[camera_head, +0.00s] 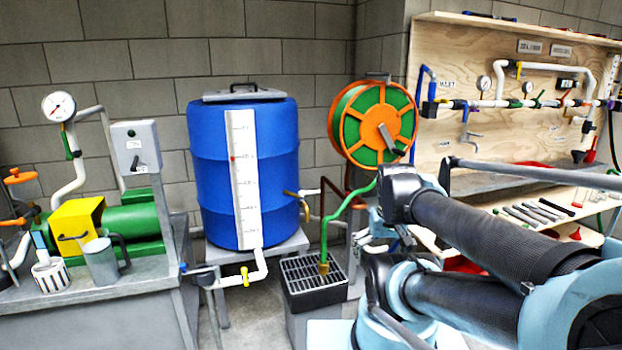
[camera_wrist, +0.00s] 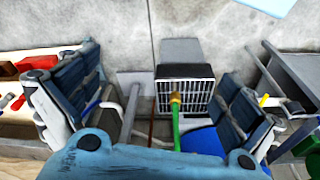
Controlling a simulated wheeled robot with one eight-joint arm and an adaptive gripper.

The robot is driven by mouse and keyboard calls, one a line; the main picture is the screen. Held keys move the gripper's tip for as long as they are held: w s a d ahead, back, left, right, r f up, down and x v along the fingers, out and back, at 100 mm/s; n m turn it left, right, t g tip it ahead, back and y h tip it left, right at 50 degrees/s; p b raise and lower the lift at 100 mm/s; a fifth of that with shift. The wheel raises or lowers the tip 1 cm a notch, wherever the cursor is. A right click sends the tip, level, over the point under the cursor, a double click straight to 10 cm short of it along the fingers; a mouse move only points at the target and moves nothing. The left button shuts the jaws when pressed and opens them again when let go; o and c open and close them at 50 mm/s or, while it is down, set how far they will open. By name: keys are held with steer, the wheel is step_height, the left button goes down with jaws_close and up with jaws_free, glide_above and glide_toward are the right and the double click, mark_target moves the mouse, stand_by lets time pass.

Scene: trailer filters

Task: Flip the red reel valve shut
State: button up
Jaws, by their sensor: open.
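The hose reel (camera_head: 374,124), orange with green sides, hangs on the back wall in the head view. A dark red pipe (camera_head: 331,190) runs below it, partly hidden by the green hose (camera_head: 334,222) and my arm. I cannot make out a red valve handle with certainty. My gripper (camera_wrist: 162,80) is open in the wrist view, its fingers wide apart at left and right, with nothing held between them. It faces down over the black grated box (camera_wrist: 184,72), where the hose's brass nozzle (camera_wrist: 175,101) shows.
A blue barrel (camera_head: 215,165) stands on a grey stand left of the reel. A bench with a green pump (camera_head: 136,222) is at far left. A wooden pipe board (camera_head: 465,145) and a tool shelf are at right. Floor shows around the grated box.

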steer(key=shift+c, duration=0.6)
steer(key=shift+w+r, duration=0.15)
steer(key=shift+w, duration=0.05)
steer(key=c, duration=0.9)
steer(key=shift+y, duration=0.5)
steer(key=w+r, duration=0.1)
steer(key=w+a, duration=0.1)
steer(key=w+r, duration=0.1)
steer(key=w, duration=0.1)
steer(key=shift+a+r, duration=0.2)
steer(key=shift+r, duration=0.1)
jaws_close()
steer(key=w+r+t+y, duration=0.1)
steer(key=w+r+y, duration=0.15)
steer(key=w, duration=0.65)
steer(key=w+r+y, duration=0.1)
steer(key=w+r, duration=0.2)
steer(key=w, duration=0.5)
steer(key=w+d+f+t+y, duration=0.1)
steer(key=w+d+t, duration=0.1)
steer(key=w+d, duration=0.4)
steer(key=w+d+f+t+y, duration=0.1)
steer(key=w+d, duration=0.4)
steer(key=w, duration=1.1)
steer(key=shift+w+d+n+t+y, duration=0.3)
steer(key=shift+w+d+t+y, duration=0.1)
steer(key=shift+t+y, duration=0.25)
